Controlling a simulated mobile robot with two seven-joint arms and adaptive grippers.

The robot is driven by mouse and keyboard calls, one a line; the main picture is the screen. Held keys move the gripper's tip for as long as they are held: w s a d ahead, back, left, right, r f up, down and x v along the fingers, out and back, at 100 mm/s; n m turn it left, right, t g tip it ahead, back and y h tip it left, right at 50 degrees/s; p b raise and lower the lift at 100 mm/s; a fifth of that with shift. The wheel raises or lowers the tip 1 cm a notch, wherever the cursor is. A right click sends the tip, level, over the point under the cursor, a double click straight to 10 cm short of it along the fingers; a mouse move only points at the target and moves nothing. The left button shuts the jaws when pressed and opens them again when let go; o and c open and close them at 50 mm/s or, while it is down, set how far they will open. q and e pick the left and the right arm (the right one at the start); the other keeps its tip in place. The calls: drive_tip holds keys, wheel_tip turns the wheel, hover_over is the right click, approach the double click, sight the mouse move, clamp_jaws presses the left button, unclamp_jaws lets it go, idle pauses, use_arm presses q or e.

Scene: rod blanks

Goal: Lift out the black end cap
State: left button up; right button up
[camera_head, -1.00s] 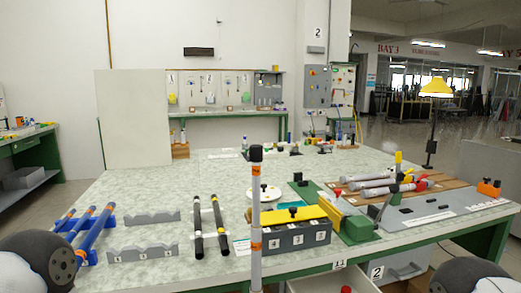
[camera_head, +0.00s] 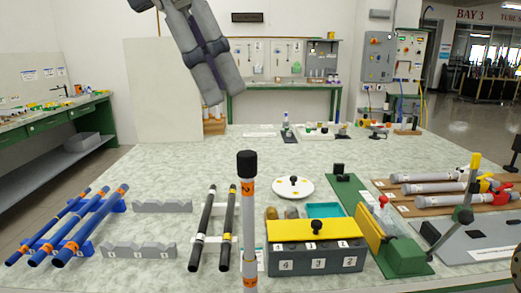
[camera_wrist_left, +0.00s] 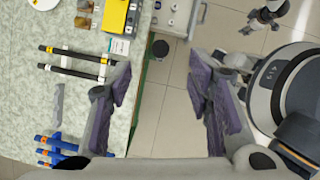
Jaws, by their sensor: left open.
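The black end cap (camera_head: 248,163) sits on top of an upright grey rod (camera_head: 249,235) with orange bands, at front centre of the head view. In the left wrist view the cap (camera_wrist_left: 160,49) shows from above as a dark disc, in the gap between my fingers and beyond their tips. My left gripper (camera_head: 214,90) hangs from the top of the head view, up and left of the cap, and is apart from it. Its purple-padded fingers (camera_wrist_left: 163,72) are spread and empty. My right gripper (camera_wrist_left: 268,14) shows small at the upper right of the wrist view; its jaws are unclear.
Behind the rod lie two black rods (camera_head: 204,225) on a rack. A grey box with a yellow lid (camera_head: 300,230) stands to the right, near a green fixture (camera_head: 400,256). Blue rods (camera_head: 72,230) lie at left.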

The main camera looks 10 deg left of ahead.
sight(245, 153)
use_arm(q)
drive_tip(key=x, duration=1)
drive_tip(key=shift+s+a+f, duration=0.15)
drive_tip(key=shift+a+f, duration=0.1)
drive_tip(key=shift+f, duration=0.1)
drive_tip(key=c, duration=0.8)
